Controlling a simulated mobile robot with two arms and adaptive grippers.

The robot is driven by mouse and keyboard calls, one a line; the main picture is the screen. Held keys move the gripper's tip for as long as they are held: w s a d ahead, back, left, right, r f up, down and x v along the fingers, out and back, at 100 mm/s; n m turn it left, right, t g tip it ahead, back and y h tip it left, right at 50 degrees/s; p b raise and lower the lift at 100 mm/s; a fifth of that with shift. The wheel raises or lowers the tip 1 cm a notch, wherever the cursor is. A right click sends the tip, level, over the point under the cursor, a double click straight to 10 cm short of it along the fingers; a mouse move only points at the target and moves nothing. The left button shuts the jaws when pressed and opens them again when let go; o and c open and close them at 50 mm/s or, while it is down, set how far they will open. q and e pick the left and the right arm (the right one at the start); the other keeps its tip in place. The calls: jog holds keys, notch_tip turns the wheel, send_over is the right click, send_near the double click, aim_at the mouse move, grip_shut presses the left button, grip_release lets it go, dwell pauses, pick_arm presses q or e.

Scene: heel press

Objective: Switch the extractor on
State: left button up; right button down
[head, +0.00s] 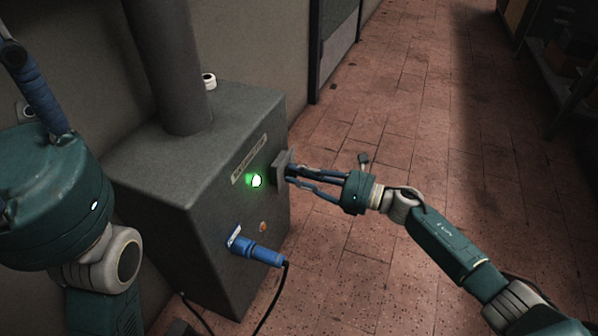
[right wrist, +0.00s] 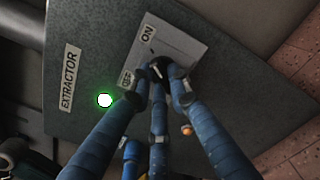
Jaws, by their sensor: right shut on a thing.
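The extractor (head: 205,170) is a grey metal cabinet with a thick pipe on top. Its lamp (head: 256,181) glows green and also shows in the right wrist view (right wrist: 104,100). The switch plate (head: 279,165) is on the front near the right edge; in the right wrist view the plate (right wrist: 185,48) reads ON at the top and OFF at lower left. My right gripper (right wrist: 160,76) is shut on the dark switch lever, mostly hidden by the fingertips. I cannot tell its exact position. My left gripper (head: 35,90) is at the left edge, partly out of frame, away from the extractor.
A blue plug (head: 258,251) with a black cable sits in the cabinet's lower front. A small orange button (head: 263,227) is above it. A small white-topped object (head: 209,80) is on the cabinet by the pipe. The tiled floor (head: 400,110) to the right is clear; shelves stand far right.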

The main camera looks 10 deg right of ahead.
dwell(0.4)
jog(key=c, duration=1.6)
grip_release()
jog(key=shift+c, duration=0.2)
jog(key=v, duration=1.2)
